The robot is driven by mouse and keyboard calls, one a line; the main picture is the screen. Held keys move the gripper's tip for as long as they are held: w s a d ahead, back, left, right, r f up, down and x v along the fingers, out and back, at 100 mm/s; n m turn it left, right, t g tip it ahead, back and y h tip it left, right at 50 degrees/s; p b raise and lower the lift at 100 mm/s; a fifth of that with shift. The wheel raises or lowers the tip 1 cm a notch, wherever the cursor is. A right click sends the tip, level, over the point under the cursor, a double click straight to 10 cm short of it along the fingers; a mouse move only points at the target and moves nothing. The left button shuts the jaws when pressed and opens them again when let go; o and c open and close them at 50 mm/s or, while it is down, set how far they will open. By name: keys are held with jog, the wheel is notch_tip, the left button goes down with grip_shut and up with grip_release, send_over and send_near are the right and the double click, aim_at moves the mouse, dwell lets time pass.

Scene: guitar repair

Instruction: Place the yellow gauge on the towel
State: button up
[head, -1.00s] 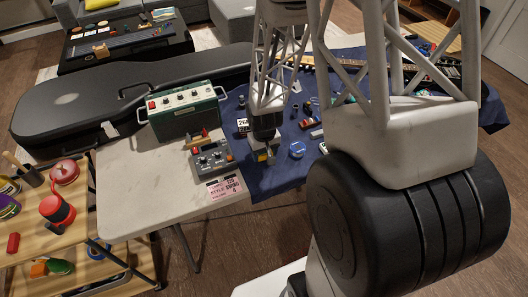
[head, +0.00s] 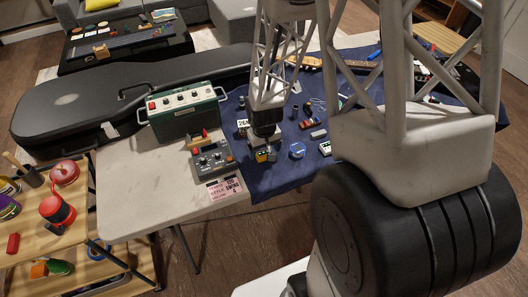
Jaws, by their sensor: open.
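A small yellow item (head: 261,156), which looks like the yellow gauge, is at the near left part of the dark blue towel (head: 262,185). My gripper (head: 267,150) is pointed down right at the yellow item. It is open, and its fingers partly hide what is between and behind them. I cannot tell whether the yellow item touches the fingers or rests on the cloth.
A grey pedal box (head: 212,160) and a pink card (head: 224,189) lie just left of the towel. A green amplifier (head: 186,113) stands behind them. A round blue-rimmed item (head: 297,150) and a small grey block (head: 318,134) lie to the right of my gripper.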

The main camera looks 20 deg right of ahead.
notch_tip(320, 180, up, 10)
dwell(0.6)
dwell(0.6)
notch_tip(320, 180, up, 14)
jog(key=t, duration=0.1)
send_over(264, 153)
jog(key=s+a, duration=0.3)
jog(key=s, duration=0.5)
jog(key=s+a+r+t, duration=0.1)
jog(key=s+a+r, duration=0.2)
jog(key=s+r, duration=0.6)
jog(key=s, duration=0.3)
jog(key=shift+s+r+t, duration=0.2)
jog(key=shift+t, duration=0.1)
